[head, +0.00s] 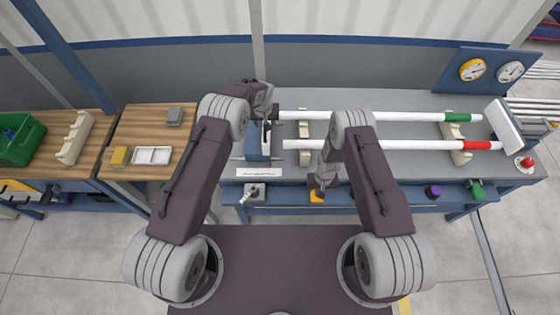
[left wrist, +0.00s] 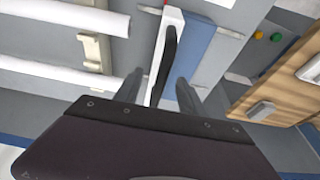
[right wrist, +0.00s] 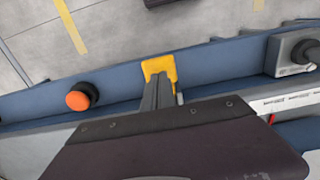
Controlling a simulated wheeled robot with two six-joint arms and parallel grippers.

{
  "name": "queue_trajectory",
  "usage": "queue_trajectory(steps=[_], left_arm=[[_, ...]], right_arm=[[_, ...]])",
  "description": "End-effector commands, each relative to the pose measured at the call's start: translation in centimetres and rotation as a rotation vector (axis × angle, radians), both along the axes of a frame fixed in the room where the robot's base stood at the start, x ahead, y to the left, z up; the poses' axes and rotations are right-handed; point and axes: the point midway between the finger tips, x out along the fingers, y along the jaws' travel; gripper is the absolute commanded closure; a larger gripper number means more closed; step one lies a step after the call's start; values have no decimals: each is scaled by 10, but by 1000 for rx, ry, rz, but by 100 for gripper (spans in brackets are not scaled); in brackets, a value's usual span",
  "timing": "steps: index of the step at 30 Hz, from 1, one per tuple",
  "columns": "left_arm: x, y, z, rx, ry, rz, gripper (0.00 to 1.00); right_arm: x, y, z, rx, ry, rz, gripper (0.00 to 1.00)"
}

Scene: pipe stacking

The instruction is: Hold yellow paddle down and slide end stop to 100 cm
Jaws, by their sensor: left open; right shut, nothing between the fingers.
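The yellow paddle (head: 316,197) is on the bench's front rail, mostly hidden by my right gripper (head: 318,188) in the head view. In the right wrist view the shut, empty right fingertips (right wrist: 158,82) overlap the yellow paddle (right wrist: 158,66); I cannot tell how hard they press. The end stop (head: 254,148), a blue and white block, stands left of the pipe ends. My left gripper (head: 266,115) is over it. In the left wrist view the open left fingers (left wrist: 160,92) straddle the end stop's black handle (left wrist: 166,55), apart from it.
A white pipe with a green band (head: 410,117) and one with a red band (head: 425,145) lie on cream supports. A white label strip (head: 259,172) is on the bench front. A lever box (head: 254,192) sits left of the paddle. A wooden table (head: 150,135) stands left.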

Motion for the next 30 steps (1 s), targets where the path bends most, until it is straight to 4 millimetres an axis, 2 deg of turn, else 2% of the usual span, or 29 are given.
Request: queue_trajectory(steps=[5, 21, 30], left_arm=[[0, 0, 2, 0, 0, 0, 53], [-18, 0, 62, 0, -1, 0, 53], [-20, 0, 67, 0, 0, 0, 53]], right_arm=[[0, 0, 0, 0, 0, 0, 100], [0, 0, 0, 0, 0, 0, 100], [0, 0, 0, 0, 0, 0, 100]])
